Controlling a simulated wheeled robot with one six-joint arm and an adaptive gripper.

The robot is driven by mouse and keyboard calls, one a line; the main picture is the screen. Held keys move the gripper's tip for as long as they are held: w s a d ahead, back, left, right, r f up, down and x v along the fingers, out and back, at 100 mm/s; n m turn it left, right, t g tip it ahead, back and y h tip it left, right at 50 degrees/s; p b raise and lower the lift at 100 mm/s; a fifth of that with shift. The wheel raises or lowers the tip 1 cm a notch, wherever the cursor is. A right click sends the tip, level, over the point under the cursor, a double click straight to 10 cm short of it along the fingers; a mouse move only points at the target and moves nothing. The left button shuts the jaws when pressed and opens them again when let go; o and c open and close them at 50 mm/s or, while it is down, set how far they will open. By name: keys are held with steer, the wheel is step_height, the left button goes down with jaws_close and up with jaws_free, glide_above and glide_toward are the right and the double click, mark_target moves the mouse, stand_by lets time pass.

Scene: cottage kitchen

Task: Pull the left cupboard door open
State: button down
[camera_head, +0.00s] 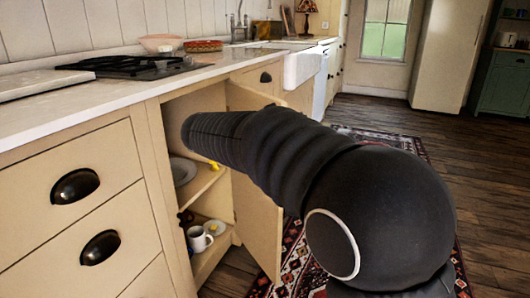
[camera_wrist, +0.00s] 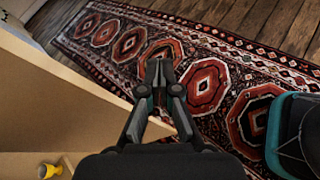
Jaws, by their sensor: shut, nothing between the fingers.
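The left cupboard door (camera_head: 258,225) is cream and stands partly open, swung outward from the cabinet front on its right side. The cupboard's inside shows to its left. My arm reaches across the opening in the head view and hides the door's upper part. My gripper's fingers are hidden there. In the wrist view my gripper (camera_wrist: 160,68) is shut and empty, its tips over the rug. The cream door panel (camera_wrist: 70,85) lies just left of the fingers in that view. I cannot tell whether they touch. The door's handle is not visible.
Cupboard shelves hold a plate (camera_head: 183,171), a white mug (camera_head: 198,239) and a yellow cup (camera_wrist: 48,170). Drawers with black cup handles (camera_head: 75,186) are at the left. A patterned rug (camera_wrist: 140,40) covers the floor beyond the door. A hob (camera_head: 135,66) sits on the counter.

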steer(key=w+a+f+n+t+h+b, duration=0.1)
steer(key=w+a+n+t+h, duration=0.1)
steer(key=a, duration=0.5)
steer(key=w+a+f+n+t+h+b, duration=0.1)
steer(key=w+a+n+t, duration=0.1)
steer(key=a, duration=0.6)
steer(key=b+x, duration=0.1)
steer(key=x, duration=0.8)
steer(key=shift+d+n+b, duration=0.3)
steer(key=shift+d+b, duration=0.1)
steer(key=shift+d, duration=0.05)
steer(key=shift+d+r, duration=0.1)
steer(key=shift+r, duration=0.05)
